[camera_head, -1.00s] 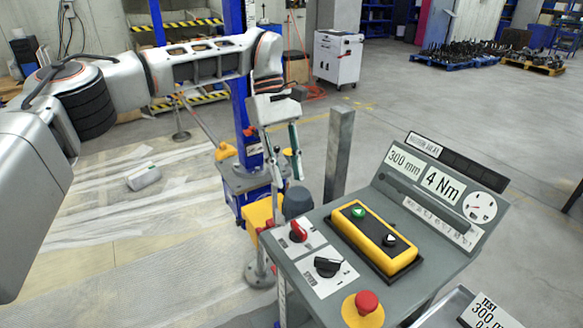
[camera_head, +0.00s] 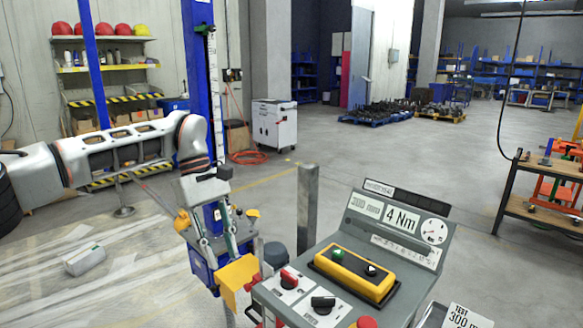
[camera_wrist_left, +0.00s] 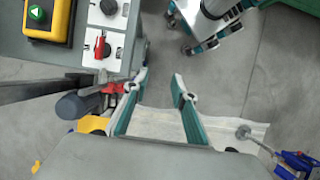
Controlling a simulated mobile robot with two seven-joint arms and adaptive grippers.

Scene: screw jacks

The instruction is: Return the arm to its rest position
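My left arm comes in from the left in the head view. Its grey forearm runs level and its wrist bends down. My left gripper (camera_head: 218,252) points downward just left of the control console (camera_head: 428,255), in front of the blue post. The gripper is open and empty. The console with its red knob (camera_wrist_left: 103,45) lies at the upper left of that view, close to the left finger. My right gripper does not show in either view.
The blue lift column (camera_head: 201,60) and a yellow block (camera_head: 237,275) are close to the gripper. A grey post (camera_head: 307,210) stands behind the console. A white cart (camera_head: 274,125), a shelf rack and an orange-laden bench (camera_head: 545,195) stand farther off. The middle floor is clear.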

